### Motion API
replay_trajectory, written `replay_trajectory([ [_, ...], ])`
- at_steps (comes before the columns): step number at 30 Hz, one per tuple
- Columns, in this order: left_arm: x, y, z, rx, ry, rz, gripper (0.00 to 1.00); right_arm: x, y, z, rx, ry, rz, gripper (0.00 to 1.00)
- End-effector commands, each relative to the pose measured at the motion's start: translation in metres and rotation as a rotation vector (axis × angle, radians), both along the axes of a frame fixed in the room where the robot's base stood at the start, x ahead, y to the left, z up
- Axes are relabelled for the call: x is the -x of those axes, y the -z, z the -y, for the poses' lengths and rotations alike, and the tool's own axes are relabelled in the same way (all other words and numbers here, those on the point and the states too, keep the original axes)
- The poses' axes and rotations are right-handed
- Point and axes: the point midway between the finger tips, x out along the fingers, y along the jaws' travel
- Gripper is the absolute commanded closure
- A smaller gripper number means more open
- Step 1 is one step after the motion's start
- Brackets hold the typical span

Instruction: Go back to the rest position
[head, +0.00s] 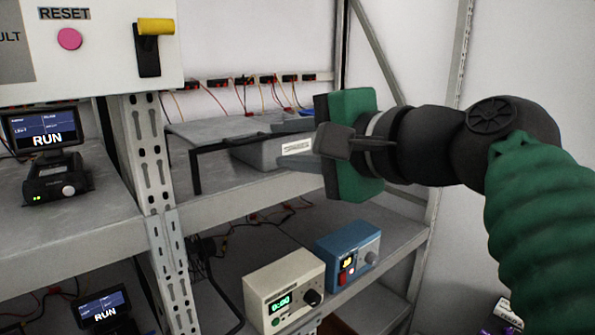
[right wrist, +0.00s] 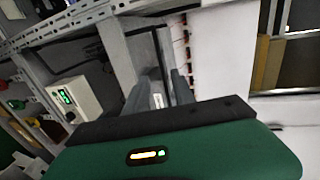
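My right gripper (head: 288,144) reaches in from the right of the head view, in front of the middle shelf bay. Its two grey fingers are apart, one above the other. A grey box (head: 256,153) with a white label sits at that spot, and the label shows between the fingers. The fingers also show apart in the right wrist view (right wrist: 160,88), with the label between them. I cannot tell whether they touch the box. My left gripper is not in view.
A rack upright (head: 152,165) stands left of my arm. A control panel (head: 75,45) with a yellow-handled switch and pink button hangs upper left. A RUN display unit (head: 60,185) sits on the left shelf. A cream device (head: 283,290) and a blue device (head: 348,252) stand on the lower shelf.

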Motion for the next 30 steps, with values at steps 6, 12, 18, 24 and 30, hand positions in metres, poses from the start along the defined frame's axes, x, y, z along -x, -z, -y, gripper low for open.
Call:
replay_trajectory([
  [6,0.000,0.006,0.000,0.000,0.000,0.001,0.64,0.014,-0.004,0.010,-0.001,0.000,-0.001,0.69],
  [12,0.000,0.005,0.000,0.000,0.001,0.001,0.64,0.013,-0.004,0.008,0.000,0.001,-0.001,0.69],
  [18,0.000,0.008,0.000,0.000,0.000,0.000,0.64,-0.010,0.046,0.037,0.063,0.053,-0.054,0.69],
  [24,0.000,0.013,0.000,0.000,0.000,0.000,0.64,-0.041,0.207,0.103,0.337,0.115,-0.215,0.69],
  [30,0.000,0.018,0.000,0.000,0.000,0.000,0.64,-0.013,0.385,0.147,0.712,-0.001,-0.373,0.69],
])
